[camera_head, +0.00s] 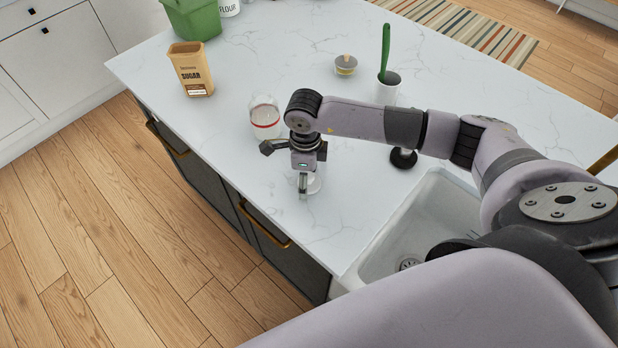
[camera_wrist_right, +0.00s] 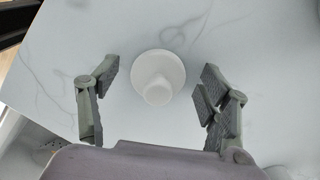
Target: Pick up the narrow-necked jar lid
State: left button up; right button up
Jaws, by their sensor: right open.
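A white round lid with a raised knob (camera_wrist_right: 158,78) lies on the white countertop, seen from above in the right wrist view. In the head view it is mostly hidden behind my right gripper, with a pale edge showing (camera_head: 315,184). My right gripper (camera_head: 303,190) points down over it. In the wrist view the open fingers (camera_wrist_right: 160,108) stand on either side of the lid, apart from it, with the lid slightly beyond the fingertips. My left gripper is not in view.
A sink (camera_head: 420,225) lies to the right, with a dark-based object (camera_head: 403,158) near its rim. A sugar packet (camera_head: 191,69), a green container (camera_head: 193,18), a flour canister (camera_head: 229,7), a small tub (camera_head: 346,65) and a green-handled brush (camera_head: 386,50) stand farther back. The counter's front edge is close.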

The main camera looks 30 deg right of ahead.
jog(key=c, duration=1)
jog(key=shift+r, duration=0.1)
